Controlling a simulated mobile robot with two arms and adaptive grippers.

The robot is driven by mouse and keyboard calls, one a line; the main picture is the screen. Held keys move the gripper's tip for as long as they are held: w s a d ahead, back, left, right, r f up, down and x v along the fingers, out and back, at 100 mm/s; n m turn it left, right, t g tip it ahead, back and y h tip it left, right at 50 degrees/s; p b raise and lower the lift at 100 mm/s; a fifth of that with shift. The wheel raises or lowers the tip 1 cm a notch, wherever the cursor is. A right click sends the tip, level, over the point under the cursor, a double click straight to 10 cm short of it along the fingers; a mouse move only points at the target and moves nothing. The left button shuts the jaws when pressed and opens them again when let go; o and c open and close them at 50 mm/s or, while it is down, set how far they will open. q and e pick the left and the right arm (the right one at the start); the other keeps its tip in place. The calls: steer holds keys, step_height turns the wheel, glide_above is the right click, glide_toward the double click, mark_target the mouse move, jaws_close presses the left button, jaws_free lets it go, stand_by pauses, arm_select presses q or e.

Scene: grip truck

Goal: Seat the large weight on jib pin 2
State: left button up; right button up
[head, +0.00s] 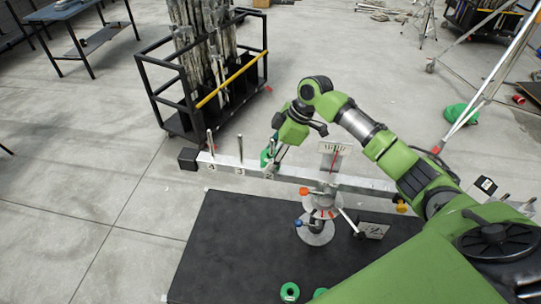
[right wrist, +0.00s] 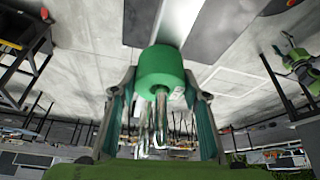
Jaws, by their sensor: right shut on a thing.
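My right gripper (head: 271,158) is shut on a green weight (head: 265,158) at the jib beam (head: 300,174), by the mark 2. In the right wrist view the green cylinder-shaped weight (right wrist: 162,70) sits between the two fingers (right wrist: 160,105). Jib pin 2 is hidden behind the gripper and weight in the head view, so I cannot tell whether the weight is around the pin or just above it. The upright pins at marks 3 (head: 240,148) and 4 (head: 210,142) stand bare. My left gripper is not in view.
A dial plate (head: 334,150) and round stand (head: 317,232) are at the beam's middle. Another green weight (head: 290,292) is on the black mat (head: 235,255) near the bottom edge. A black cart (head: 205,90) with a yellow bar stands behind the beam.

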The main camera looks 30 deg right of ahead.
stand_by(0.4)
steer(key=o, duration=1.1)
steer(key=shift+c, duration=0.2)
steer(key=shift+s+f, duration=0.15)
steer(key=v, duration=1.2)
steer(key=shift+a, duration=0.1)
